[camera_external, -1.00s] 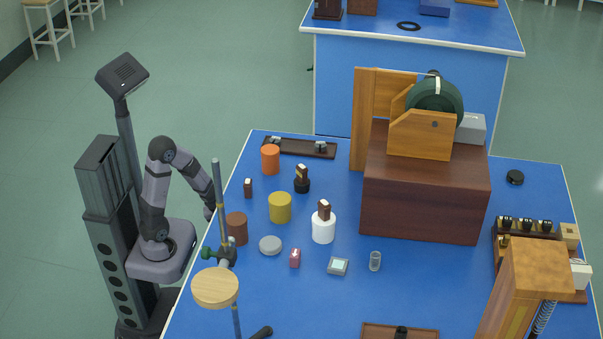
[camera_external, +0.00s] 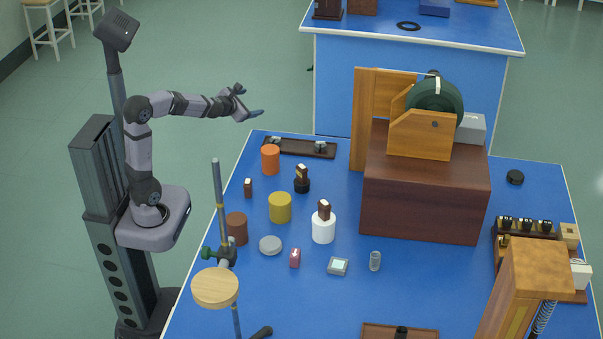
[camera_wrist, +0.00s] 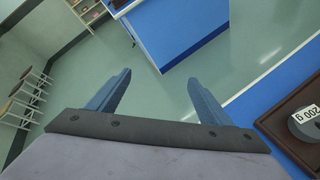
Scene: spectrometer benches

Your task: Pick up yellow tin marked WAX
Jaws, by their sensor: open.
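The yellow tin (camera_external: 280,208) stands upright on the blue bench in the external view, among several other small tins and items. No lettering on it is readable at this size. My gripper (camera_external: 252,103) is raised above the bench's far left corner, behind and above the tin and well apart from it. In the wrist view my gripper (camera_wrist: 155,95) has its two blue fingers spread with nothing between them. The yellow tin is not in the wrist view.
A rod stand (camera_external: 218,190) rises at the left edge. A large wooden box (camera_external: 425,190) stands to the right. A dark tray (camera_external: 310,150) lies at the back.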

